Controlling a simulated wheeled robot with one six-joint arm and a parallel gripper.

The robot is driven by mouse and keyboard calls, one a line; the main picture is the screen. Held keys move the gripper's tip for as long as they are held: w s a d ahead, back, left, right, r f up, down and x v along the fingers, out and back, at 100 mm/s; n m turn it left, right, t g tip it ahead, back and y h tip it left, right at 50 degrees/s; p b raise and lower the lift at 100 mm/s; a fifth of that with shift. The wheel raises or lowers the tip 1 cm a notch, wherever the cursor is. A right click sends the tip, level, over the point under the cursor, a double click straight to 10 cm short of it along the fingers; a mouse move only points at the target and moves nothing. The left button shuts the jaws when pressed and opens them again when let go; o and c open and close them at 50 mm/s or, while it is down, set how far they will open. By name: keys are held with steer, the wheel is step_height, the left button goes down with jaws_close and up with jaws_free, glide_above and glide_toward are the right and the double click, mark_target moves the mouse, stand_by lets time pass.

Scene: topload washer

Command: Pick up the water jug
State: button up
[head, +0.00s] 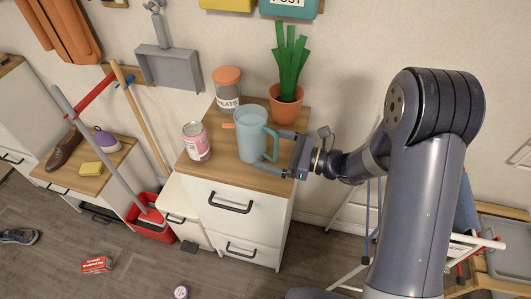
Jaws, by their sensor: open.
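The water jug (250,138) is a light blue pitcher with a teal handle on its right side. It stands upright on the wooden top of a white drawer cabinet (243,215). My gripper (279,154) reaches in from the right with its jaws open. Its fingers are at the handle side of the jug, one towards the back and one towards the front, with the handle between or just beside them. I cannot tell whether the fingers touch the jug.
On the same top stand a pink and white can (196,143) left of the jug, an orange-lidded jar (228,90) behind it, and a potted plant (286,103) behind right. A mop (108,153) in a red bucket (151,222) stands left of the cabinet.

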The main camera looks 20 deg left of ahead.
mark_target(254, 145)
steer(key=shift+s+a, duration=0.2)
steer(key=shift+a, duration=1.35)
steer(key=shift+f, duration=0.1)
steer(key=shift+c, duration=0.4)
jaws_close()
